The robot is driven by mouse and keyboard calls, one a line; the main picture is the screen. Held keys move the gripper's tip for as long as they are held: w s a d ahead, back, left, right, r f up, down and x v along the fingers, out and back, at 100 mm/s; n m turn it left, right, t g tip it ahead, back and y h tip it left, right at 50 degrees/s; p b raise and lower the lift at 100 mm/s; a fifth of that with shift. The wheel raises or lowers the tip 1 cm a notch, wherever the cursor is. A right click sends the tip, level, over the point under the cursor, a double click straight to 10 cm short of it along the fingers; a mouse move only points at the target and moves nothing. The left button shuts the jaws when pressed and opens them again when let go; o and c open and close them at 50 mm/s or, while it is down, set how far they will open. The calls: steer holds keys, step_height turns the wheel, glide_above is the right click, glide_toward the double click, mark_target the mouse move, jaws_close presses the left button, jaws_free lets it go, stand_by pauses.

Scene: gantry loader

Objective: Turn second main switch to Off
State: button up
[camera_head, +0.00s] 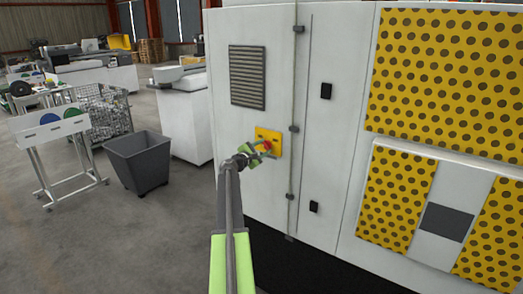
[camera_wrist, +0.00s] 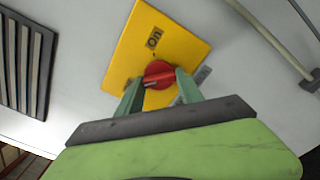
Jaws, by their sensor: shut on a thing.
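The main switch is a red rotary knob (camera_wrist: 159,74) on a yellow plate (camera_wrist: 185,38) fixed to a white cabinet. The word "On" shows on the plate beside the knob in the wrist view. In the head view the yellow plate (camera_head: 276,136) and the red knob (camera_head: 267,145) sit low on the cabinet's left part. My gripper (camera_wrist: 158,82) has its two green fingers on either side of the knob, shut on it. The lettering on the far side of the plate is hidden by the fingers.
A vertical rod (camera_head: 294,100) runs right of the switch. A grey bin (camera_head: 138,160) stands left on open floor.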

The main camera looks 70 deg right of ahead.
steer(key=shift+w+r+n, duration=0.1)
steer(key=shift+w+n, duration=0.1)
steer(key=shift+n, duration=0.1)
steer(key=o, duration=1.3)
steer(key=shift+o, duration=0.4)
steer(key=shift+s, duration=0.1)
steer(key=shift+a, duration=0.15)
steer(key=v, duration=1.7)
steer(key=shift+a, duration=0.1)
